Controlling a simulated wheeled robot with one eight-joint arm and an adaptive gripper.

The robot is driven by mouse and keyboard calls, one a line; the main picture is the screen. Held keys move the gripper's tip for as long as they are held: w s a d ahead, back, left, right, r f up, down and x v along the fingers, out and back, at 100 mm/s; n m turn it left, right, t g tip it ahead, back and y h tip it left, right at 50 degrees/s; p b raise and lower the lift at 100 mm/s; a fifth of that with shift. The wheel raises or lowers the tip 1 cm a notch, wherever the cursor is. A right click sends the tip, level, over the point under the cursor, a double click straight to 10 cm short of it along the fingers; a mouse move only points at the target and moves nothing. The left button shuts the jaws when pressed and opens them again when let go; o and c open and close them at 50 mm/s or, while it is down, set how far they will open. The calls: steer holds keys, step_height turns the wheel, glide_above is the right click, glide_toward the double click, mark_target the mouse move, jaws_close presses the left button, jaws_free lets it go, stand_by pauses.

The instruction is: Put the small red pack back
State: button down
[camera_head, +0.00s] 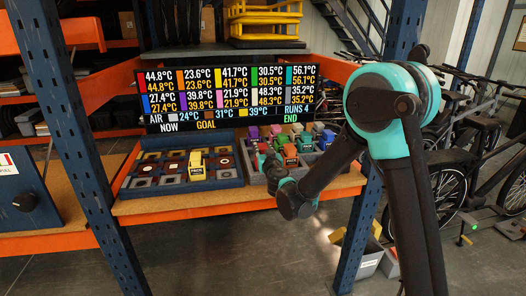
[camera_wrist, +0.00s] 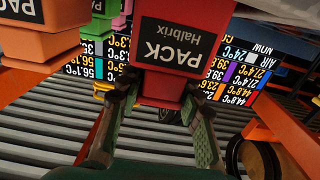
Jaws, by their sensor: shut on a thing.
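The small red pack (camera_wrist: 178,45) fills the upper middle of the wrist view, with a black label reading "PACK Halbrix" upside down. My gripper (camera_wrist: 160,92) is shut on it, one finger at each side of its narrower end. My arm hides part of that tray. I cannot tell whether the held pack touches the tray. The left blue tray (camera_head: 128,187) has dark and reddish slots and one yellow pack (camera_head: 197,170).
An orange pack (camera_wrist: 40,25) is close beside the red one in the wrist view. A temperature display (camera_head: 230,97) stands behind the trays. Blue uprights (camera_head: 75,150) flank the shelf (camera_head: 160,210). Bikes (camera_head: 460,170) stand at the right.

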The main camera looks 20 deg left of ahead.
steer(key=shift+f, duration=0.55)
steer(key=c, duration=1)
jaws_free()
steer(key=shift+f, duration=0.1)
